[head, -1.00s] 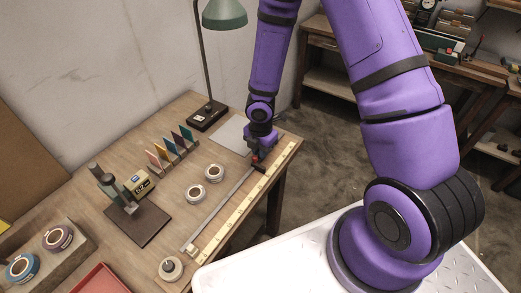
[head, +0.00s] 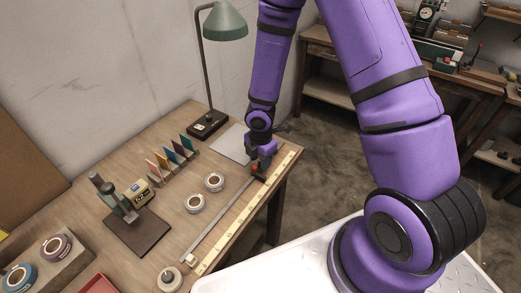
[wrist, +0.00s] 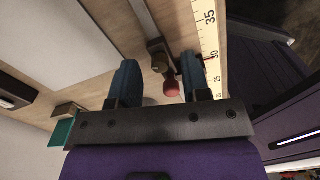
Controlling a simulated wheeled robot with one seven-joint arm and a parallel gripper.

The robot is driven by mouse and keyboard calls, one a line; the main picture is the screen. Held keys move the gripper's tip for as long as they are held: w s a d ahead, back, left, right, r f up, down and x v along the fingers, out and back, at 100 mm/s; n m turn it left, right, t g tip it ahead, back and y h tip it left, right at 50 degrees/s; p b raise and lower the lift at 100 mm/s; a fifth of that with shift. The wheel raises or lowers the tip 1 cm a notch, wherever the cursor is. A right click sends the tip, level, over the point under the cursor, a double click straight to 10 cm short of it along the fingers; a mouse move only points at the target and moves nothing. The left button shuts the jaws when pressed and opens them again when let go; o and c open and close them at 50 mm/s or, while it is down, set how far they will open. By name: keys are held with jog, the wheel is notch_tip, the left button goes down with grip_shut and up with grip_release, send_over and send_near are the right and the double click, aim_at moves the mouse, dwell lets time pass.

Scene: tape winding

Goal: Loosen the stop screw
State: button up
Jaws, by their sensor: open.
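The stop screw has a red knob (wrist: 172,87), which shows in the wrist view between my fingers, closer to the right one. It sits on a dark stop block on the metal rail (wrist: 142,20). In the head view, the red knob (head: 256,168) is at the far end of the rail (head: 217,221), just under my gripper (head: 263,163). My gripper (wrist: 160,88) is open, with a blue finger on each side of the knob. A gap shows between the left finger and the knob. Whether the right finger touches it I cannot tell.
A yellow ruler (head: 243,214) runs alongside the rail. Tape rolls (head: 195,203), a row of colored cards (head: 170,157), a small press stand (head: 136,232) and a lamp (head: 206,123) stand on the table. A tray with tape rolls (head: 54,246) is at the left.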

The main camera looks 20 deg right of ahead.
notch_tip(320, 180, up, 10)
jog(key=shift+r, duration=0.2)
dwell(0.3)
